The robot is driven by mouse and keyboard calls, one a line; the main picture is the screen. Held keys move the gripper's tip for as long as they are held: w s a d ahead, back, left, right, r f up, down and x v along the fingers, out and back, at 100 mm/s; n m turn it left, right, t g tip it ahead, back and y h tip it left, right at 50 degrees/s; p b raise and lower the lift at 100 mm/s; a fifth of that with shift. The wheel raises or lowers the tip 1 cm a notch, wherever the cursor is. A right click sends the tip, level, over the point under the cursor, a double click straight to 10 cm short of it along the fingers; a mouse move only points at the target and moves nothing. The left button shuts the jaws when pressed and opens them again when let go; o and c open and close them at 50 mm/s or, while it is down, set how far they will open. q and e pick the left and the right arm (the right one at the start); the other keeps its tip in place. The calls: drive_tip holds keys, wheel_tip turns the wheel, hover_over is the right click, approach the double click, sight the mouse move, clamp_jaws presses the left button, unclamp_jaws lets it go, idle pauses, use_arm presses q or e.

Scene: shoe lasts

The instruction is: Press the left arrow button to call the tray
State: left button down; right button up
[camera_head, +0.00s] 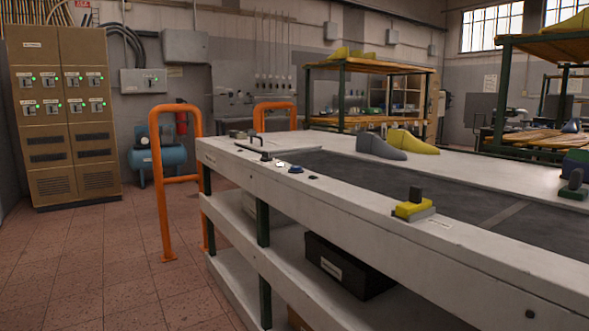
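Neither of my grippers shows in the head view. A long white workbench (350,193) runs from the middle toward the lower right, with a dark belt-like strip (440,190) set in its top. Near its far left end is a row of small controls: a dark one (266,156), a pale greenish one (281,164), a blue one (295,169) and a small dark one (314,177). They are too small to tell which bears a left arrow. A yellow box with a dark upright part (413,208) stands on the front edge. I cannot make out a tray.
A grey shoe last (380,147) and a yellow one (412,142) stand on the bench's far side. Orange barriers (164,190) stand left of the bench. A brown cabinet (65,120) stands at the left wall. A dark box (345,268) sits on the shelf below. The tiled floor at left is clear.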

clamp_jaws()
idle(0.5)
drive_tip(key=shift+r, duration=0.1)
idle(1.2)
